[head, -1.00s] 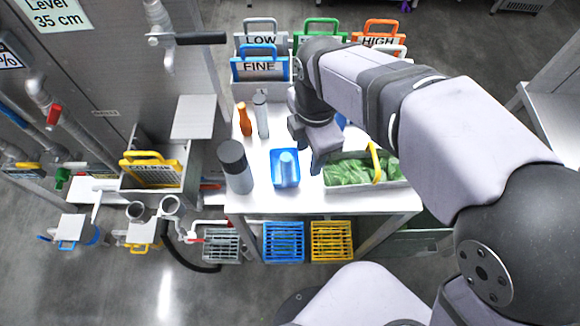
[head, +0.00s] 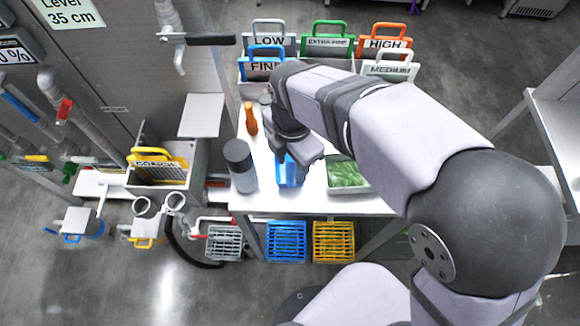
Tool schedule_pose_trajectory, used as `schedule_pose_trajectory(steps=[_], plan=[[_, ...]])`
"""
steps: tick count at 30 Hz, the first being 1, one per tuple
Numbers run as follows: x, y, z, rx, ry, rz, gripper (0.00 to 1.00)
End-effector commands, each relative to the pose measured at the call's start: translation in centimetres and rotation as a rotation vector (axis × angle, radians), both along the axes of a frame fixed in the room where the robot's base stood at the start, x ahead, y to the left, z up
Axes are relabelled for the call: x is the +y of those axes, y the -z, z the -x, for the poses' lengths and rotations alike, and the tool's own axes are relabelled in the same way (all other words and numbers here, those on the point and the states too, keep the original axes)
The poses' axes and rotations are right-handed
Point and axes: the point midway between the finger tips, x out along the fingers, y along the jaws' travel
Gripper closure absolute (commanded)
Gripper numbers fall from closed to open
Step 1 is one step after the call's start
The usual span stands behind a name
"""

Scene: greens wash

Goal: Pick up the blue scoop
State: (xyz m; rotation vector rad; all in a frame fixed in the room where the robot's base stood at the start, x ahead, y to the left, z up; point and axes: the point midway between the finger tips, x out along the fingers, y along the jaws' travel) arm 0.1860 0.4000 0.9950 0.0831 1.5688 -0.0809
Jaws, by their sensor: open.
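The blue scoop (head: 289,174) lies on the white table (head: 322,205) just right of a dark grey cylinder. Its upper part is hidden by my gripper (head: 287,160), which is open and reaches down over it from above and behind. I cannot tell whether the fingers touch the scoop or how far above it they are.
The dark grey cylinder (head: 240,168) stands close on the left, with an orange bottle (head: 251,119) behind it. Labelled panels with handles (head: 327,41) stand along the back.

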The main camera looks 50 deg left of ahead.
Motion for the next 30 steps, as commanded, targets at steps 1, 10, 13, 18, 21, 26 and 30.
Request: schedule_pose_trajectory(steps=[1,10,13,18,21,26,30], plan=[[-0.1,0.4,0.1,0.002,0.000,0.006,0.59],[0.0,3.8,0.1,0.001,0.000,0.003,0.59],[0.0,4.1,0.1,0.000,0.000,0.001,0.59],[0.1,4.2,0.1,0.000,0.000,0.001,0.59],[0.1,4.2,0.1,0.000,0.000,0.001,0.76],[0.1,4.1,0.1,0.000,0.000,0.001,1.00],[0.1,4.1,0.0,0.000,0.000,-0.001,1.00]])
